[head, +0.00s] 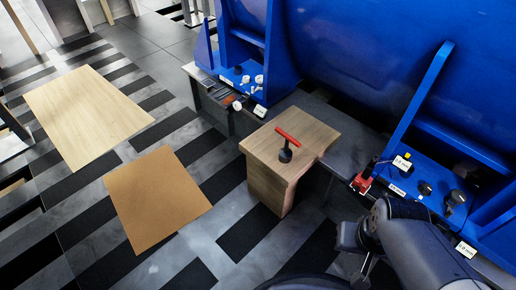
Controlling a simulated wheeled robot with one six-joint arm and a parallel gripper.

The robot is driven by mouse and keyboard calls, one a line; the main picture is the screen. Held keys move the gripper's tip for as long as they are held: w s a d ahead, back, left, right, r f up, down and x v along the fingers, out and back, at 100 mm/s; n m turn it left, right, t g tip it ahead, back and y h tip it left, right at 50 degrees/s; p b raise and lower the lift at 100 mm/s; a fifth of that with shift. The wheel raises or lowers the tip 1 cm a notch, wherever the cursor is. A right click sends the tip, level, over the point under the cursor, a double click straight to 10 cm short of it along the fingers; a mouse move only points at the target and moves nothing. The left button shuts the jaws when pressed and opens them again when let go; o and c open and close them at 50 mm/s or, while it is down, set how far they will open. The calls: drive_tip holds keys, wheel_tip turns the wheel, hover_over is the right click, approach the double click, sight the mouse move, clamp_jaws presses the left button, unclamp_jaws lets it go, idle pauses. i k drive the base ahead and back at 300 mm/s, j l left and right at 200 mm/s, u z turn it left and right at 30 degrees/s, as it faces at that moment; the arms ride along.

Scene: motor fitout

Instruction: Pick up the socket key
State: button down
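The socket key (286,143), a tool with a red T-handle and a dark round socket end, stands on top of a wooden block (264,148). Its red bar lies diagonally across the upper end. Nothing is holding it. My dark grey arm reaches in at the lower right. The end of my arm, with my gripper (366,262), is at the lower edge of the picture, right of and below the wooden block, well apart from the key. The fingers are small and partly hidden, so their opening is unclear.
A large blue motor housing (365,50) fills the upper right. Its feet carry dark and pale bolt-like parts and white labels. A red part (361,184) sits beside the right foot. Two flat boards, pale (88,112) and brown (156,197), lie on the striped floor at left.

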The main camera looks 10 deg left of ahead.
sight(285, 154)
drive_tip(key=u, duration=0.55)
drive_tip(key=i+l+u, duration=0.1)
drive_tip(key=i, duration=0.35)
drive_tip(key=i+l, duration=0.15)
drive_tip(key=i, duration=0.3)
drive_tip(key=j+u, duration=0.05)
